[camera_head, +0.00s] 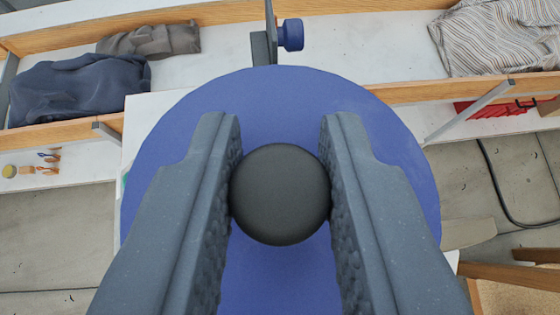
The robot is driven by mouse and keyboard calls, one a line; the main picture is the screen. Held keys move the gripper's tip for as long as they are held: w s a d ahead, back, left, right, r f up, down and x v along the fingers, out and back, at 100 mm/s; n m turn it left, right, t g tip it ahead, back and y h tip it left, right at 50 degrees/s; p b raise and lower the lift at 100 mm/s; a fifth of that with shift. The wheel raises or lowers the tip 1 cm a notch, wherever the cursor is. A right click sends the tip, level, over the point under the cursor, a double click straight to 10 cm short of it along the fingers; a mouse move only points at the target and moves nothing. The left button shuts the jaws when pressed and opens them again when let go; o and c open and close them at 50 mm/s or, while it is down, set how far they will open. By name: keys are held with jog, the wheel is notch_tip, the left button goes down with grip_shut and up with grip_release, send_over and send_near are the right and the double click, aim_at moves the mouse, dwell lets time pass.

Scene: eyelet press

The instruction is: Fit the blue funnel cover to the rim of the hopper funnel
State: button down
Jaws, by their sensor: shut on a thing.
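The blue funnel cover (280,90) is a large round disc with a black round knob (280,194) at its middle. My gripper (280,135) has its two grey fingers on either side of the knob and is shut on it. The cover fills the middle of the view below the fingers. The hopper funnel and its rim are not visible; the cover may hide them, and I cannot tell whether the cover touches a rim.
A grey bracket with a blue knob (291,35) stands just beyond the cover. Dark blue cloth (75,90), grey-brown cloth (150,40) and striped cloth (500,38) lie in wood-edged white trays. A red item (500,108) is at right, small tools (48,160) at left.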

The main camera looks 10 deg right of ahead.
aim_at(278, 196)
jog(key=shift+f, duration=0.1)
jog(key=c, duration=1.1)
grip_release()
jog(key=shift+c, duration=0.2)
jog(key=shift+r+p, duration=1.4)
jog(key=shift+r, duration=1.1)
